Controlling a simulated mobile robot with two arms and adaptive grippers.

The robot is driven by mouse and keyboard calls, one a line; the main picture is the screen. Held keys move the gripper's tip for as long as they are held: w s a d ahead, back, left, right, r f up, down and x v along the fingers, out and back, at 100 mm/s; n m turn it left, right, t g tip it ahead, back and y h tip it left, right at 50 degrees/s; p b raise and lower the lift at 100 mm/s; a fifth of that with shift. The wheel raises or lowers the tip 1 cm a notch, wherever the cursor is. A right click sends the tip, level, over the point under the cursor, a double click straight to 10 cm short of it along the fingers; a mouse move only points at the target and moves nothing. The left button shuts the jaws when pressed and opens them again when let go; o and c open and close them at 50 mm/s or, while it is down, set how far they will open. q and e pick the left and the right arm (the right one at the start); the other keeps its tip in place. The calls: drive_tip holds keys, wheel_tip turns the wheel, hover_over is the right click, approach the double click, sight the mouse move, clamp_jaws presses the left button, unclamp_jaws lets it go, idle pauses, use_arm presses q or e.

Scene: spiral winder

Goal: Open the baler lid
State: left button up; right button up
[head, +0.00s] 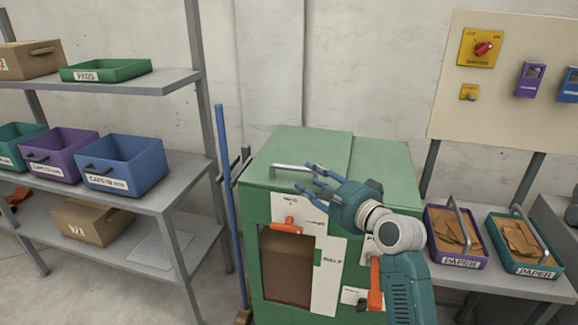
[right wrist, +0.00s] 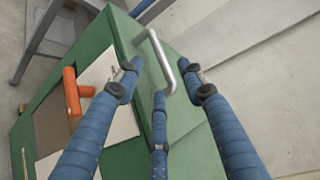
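The green baler (head: 384,180) stands in the middle of the head view with its lid (head: 325,146) down on top. A grey metal bar handle (head: 290,167) sits on the lid near the front left; it also shows in the right wrist view (right wrist: 153,50). My right gripper (head: 309,179) is just right of the handle, its blue fingers spread and pointing toward it. In the right wrist view the handle lies ahead of and between the open fingers; I cannot tell whether any finger touches it. My left gripper is out of view.
Orange levers (head: 287,226) (head: 375,285) are on the baler's front. A blue pole (head: 227,190) stands close to its left side, beside shelves (head: 150,196) with bins. A table on the right holds paper trays (head: 460,262). Wall rises behind.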

sight(295, 170)
drive_tip(key=x, duration=0.4)
drive_tip(key=shift+w+a, duration=0.3)
drive_tip(key=shift+a, duration=0.05)
drive_tip(key=x, duration=0.2)
drive_tip(key=shift+w+a+f, duration=0.1)
drive_tip(key=shift+w, duration=0.3)
drive_tip(key=shift+w+a+f, duration=0.1)
drive_tip(key=shift+w+a, duration=0.25)
drive_tip(key=shift+w, duration=0.25)
drive_tip(key=shift+c, duration=0.3)
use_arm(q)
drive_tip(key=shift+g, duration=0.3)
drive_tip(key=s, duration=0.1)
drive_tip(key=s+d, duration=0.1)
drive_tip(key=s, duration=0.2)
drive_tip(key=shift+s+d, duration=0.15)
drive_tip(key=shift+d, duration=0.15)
use_arm(e)
clamp_jaws()
